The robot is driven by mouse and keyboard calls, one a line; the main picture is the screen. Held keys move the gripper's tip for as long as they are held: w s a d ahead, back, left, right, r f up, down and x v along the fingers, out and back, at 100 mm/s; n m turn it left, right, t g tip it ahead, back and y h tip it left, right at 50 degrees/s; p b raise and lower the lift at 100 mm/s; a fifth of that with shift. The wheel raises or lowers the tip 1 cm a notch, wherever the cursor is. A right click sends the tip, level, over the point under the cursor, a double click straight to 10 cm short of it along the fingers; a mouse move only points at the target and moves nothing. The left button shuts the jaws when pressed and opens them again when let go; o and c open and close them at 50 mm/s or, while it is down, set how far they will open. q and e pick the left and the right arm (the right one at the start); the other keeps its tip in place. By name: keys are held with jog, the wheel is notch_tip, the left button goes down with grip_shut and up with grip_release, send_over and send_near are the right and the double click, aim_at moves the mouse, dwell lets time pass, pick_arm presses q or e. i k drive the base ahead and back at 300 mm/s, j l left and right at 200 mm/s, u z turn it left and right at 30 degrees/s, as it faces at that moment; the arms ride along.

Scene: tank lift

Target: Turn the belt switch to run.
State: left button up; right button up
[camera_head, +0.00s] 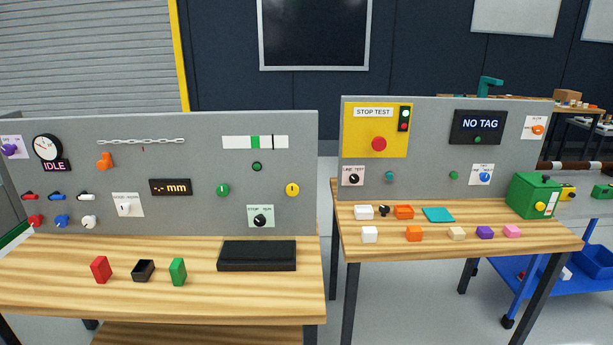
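A black rotary switch (260,220) sits on a pale plate low on the left bench's grey panel, near its right side. The plate's small lettering appears to read STOP and RUN. The knob's pointer is too small for me to tell its direction for sure. No label with the word belt is legible. Neither of my grippers is in the head view.
A black block (257,255) lies on the left bench below the switch. Red (101,269), black (143,270) and green (178,271) pieces stand left of it. A gap separates this bench from the right bench (460,245).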

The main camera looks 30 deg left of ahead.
aim_at(259, 220)
jog(key=u, duration=1.95)
jog(key=i+l, duration=0.1)
jog(key=l, duration=0.2)
jog(key=i+l+z, duration=0.1)
jog(key=l, duration=0.25)
jog(key=i+l, duration=0.2)
jog(key=l+z, duration=0.05)
jog(key=l, duration=0.05)
